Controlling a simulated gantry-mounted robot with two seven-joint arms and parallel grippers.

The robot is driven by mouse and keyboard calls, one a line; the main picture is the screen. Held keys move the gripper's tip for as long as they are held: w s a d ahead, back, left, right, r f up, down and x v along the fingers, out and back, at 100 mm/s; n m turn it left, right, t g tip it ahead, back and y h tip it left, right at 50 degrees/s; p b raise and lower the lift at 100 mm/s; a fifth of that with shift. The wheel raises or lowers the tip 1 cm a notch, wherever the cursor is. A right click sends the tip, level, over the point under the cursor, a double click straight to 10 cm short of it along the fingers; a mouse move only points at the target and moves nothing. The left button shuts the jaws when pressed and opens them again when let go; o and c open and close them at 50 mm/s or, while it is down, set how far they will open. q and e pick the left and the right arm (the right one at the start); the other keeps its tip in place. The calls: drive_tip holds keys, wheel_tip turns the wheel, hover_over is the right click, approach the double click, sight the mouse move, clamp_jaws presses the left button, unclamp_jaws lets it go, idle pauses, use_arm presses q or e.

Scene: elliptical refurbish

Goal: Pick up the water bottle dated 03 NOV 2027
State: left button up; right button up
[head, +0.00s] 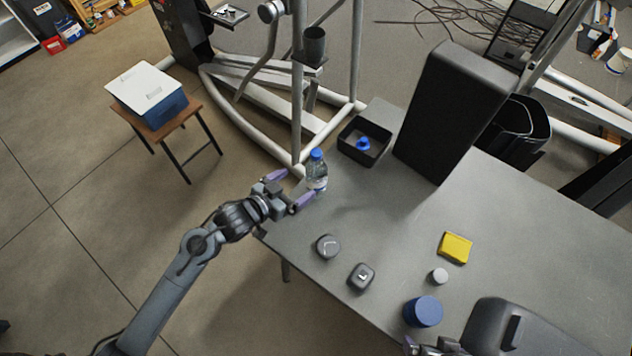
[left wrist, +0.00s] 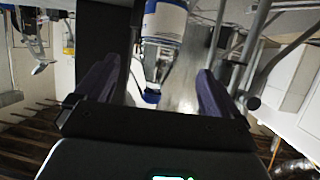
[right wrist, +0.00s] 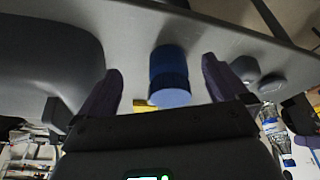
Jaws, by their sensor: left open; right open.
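A clear water bottle (head: 317,172) with a blue cap and a pale label stands upright at the table's left edge in the head view. My left gripper (head: 294,190) is open at the bottle, its purple fingers to the bottle's left. In the left wrist view (left wrist: 156,85) my left gripper (left wrist: 155,85) has the bottle ahead between its spread fingers. No date is readable on the label. My right gripper (right wrist: 160,85) is open, with a blue cylinder (right wrist: 169,75) ahead between its fingers in the right wrist view. In the head view it is mostly out of frame at the bottom.
The grey table (head: 390,215) holds a black tray (head: 364,141) with a blue item, a tall black box (head: 455,110), a yellow block (head: 455,247), a small white cylinder (head: 440,276) and two dark rounded pieces (head: 327,246). Exercise-machine frame bars (head: 298,100) stand just behind the bottle.

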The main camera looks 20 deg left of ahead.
sight(309, 176)
use_arm(q)
drive_tip(key=x, duration=0.4)
drive_tip(key=shift+w+d+b, duration=0.1)
drive_tip(key=shift+w+b, duration=0.1)
drive_tip(key=shift+b, duration=0.2)
drive_tip(key=shift+w+d+f, duration=0.2)
drive_tip(key=shift+w+f, duration=0.1)
drive_tip(key=shift+w, duration=0.25)
drive_tip(key=x, duration=0.2)
drive_tip(key=b+x, duration=0.1)
drive_tip(key=x, duration=0.1)
drive_tip(key=shift+w+r+b, duration=0.2)
drive_tip(key=shift+b, duration=0.1)
use_arm(e)
drive_tip(key=x, duration=0.2)
drive_tip(key=shift+s+f, duration=0.2)
drive_tip(key=shift+f, duration=0.2)
use_arm(q)
drive_tip(key=shift+c, duration=0.4)
drive_tip(key=c, duration=1.2)
drive_tip(key=shift+r, duration=0.1)
drive_tip(key=shift+c, duration=1)
use_arm(e)
drive_tip(key=shift+s+d, duration=0.1)
use_arm(q)
drive_tip(key=shift+r, duration=0.15)
